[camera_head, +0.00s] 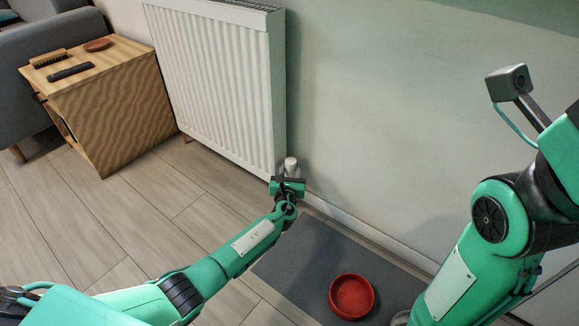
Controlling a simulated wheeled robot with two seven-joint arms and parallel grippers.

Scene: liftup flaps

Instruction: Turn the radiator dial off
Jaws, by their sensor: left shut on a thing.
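The white radiator (222,85) stands against the wall at the top centre. Its small white dial (291,164) shows at the lower right corner of the radiator. My left gripper (289,178) is at the dial and shut on it. The gripper hides the lower part of the dial, and I cannot read its setting. My right arm comes in on the right side, but its gripper fingers are not in view.
A wooden cabinet (115,110) with a brush (48,58), a dark remote (70,72) and a small reddish dish (97,45) stands left of the radiator. A red bowl (352,297) sits on a grey mat (300,262). A grey sofa (35,45) is at the far left.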

